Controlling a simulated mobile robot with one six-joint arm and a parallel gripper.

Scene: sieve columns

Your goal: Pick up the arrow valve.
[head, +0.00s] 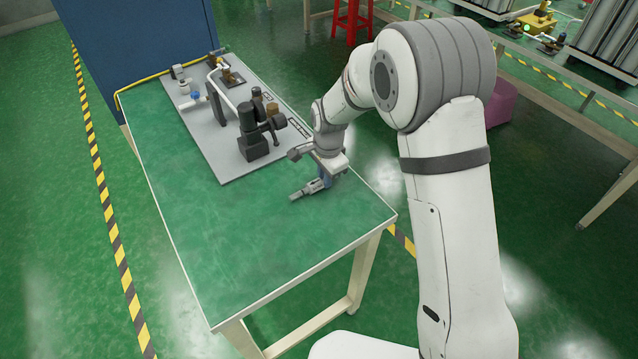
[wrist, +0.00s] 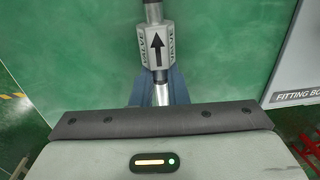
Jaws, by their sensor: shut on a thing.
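The arrow valve (wrist: 157,46) is a grey metal fitting with a block body, a black arrow and the word VALVE on its faces. In the wrist view it points up the picture, with a pipe stub at each end. In the head view the valve (head: 311,188) is low over the green table top near its right edge; I cannot tell whether it touches the table. My gripper (head: 326,178) is above it, shut on its near pipe end, with the blue fingers (wrist: 176,88) on either side. The gripper's housing hides the very near end of the valve.
The green table (head: 250,240) has clear room at its front. A grey fitting board (head: 215,150) carries pipes, a blue-handled valve and a black device (head: 257,135). A blue cabinet (head: 140,40) stands behind. A red stool (head: 352,18) is on the floor beyond.

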